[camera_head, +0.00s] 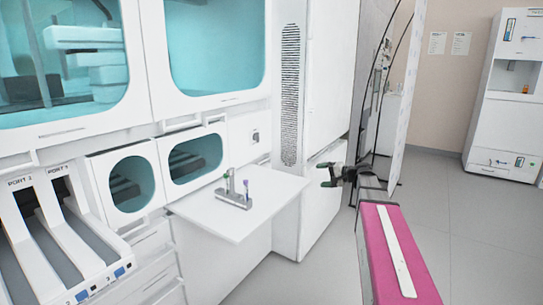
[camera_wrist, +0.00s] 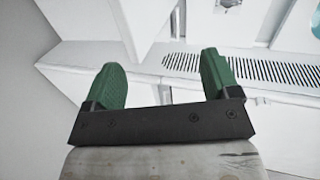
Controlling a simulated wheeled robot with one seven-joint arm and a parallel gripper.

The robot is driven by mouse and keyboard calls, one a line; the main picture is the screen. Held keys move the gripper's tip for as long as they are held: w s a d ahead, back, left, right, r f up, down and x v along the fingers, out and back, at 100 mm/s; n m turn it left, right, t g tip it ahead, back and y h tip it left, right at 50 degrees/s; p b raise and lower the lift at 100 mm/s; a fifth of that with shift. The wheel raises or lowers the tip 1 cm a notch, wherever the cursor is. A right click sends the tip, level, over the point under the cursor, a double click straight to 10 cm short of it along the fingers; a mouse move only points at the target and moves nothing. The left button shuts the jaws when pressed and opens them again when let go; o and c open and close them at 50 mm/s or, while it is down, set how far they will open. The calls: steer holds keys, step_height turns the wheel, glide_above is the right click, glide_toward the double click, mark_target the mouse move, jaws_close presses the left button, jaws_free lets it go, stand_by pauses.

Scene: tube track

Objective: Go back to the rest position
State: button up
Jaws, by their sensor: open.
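My gripper (camera_head: 328,174) shows in the head view to the right of the white machine, past the small shelf. In the wrist view, its two green fingers (camera_wrist: 162,82) stand wide apart with nothing between them. The gripper is open and empty. My pink arm link (camera_head: 388,245) stretches from the lower right of the head view toward it. Nothing touches the fingers in either view.
A white shelf (camera_head: 212,218) juts from the machine (camera_head: 160,60) and bears a small grey rack (camera_head: 233,201) with tubes. Port slots (camera_head: 45,235) are at lower left. A white cabinet (camera_head: 505,95) stands far right. Grey floor (camera_head: 470,225) is free at right.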

steer(key=s+a+f+n+g+h, duration=0.1)
steer(key=s+a+f+g+h, duration=0.15)
steer(key=s+f, duration=0.5)
steer(key=s+a+f+n+g+h, duration=0.1)
steer(key=s+a+f+g+h, duration=0.15)
steer(key=s+f, duration=0.5)
steer(key=s+d+f+n+g+h, duration=0.1)
steer(key=s+f+n+g+h, duration=0.1)
steer(key=s+f+h, duration=0.5)
steer(key=s+f+n, duration=0.1)
steer(key=s+f, duration=0.2)
steer(key=s, duration=0.1)
steer(key=shift+s+d+f+n+g+h, duration=0.15)
steer(key=shift+s+f+n+g+h, duration=0.15)
steer(key=shift+s, duration=0.05)
